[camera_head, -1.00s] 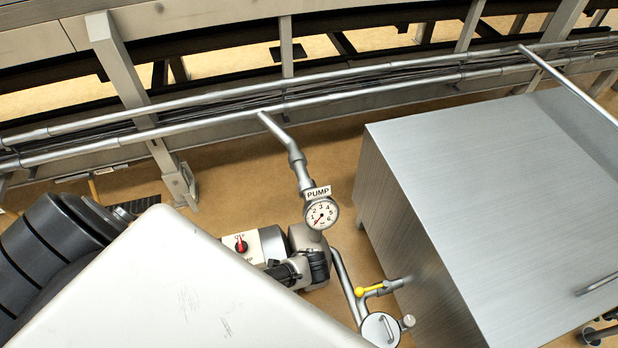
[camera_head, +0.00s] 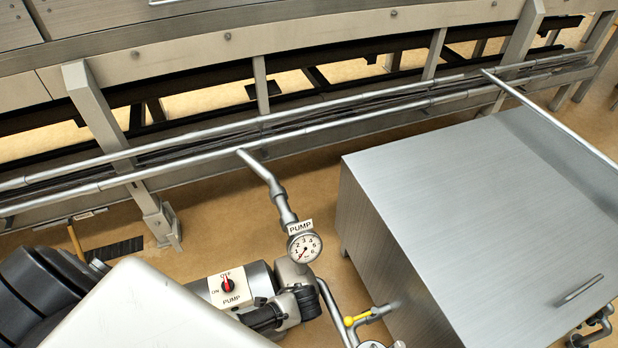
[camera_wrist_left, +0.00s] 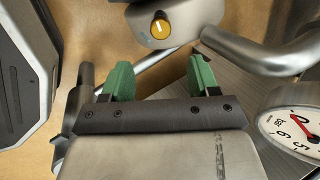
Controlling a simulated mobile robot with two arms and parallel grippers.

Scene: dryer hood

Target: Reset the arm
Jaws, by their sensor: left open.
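My left gripper (camera_wrist_left: 160,78) is in the left wrist view, with two green fingertips held apart and nothing between them. An orange-yellow knob (camera_wrist_left: 160,27) on a grey housing lies beyond the fingers. A round gauge (camera_wrist_left: 300,130) with a red needle is at the right edge of that view, apart from the fingers. In the head view I cannot make out either gripper. The head view shows the PUMP gauge (camera_head: 304,247) on its pipe. Left of it is the pump switch panel (camera_head: 226,290) with a red knob, upright towards OFF.
A large steel box (camera_head: 480,190) stands at the right. A yellow-handled valve (camera_head: 356,319) is by its lower corner. Pipes (camera_head: 300,124) run along the steel frame behind. Brown floor (camera_head: 220,200) shows between frame and pump.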

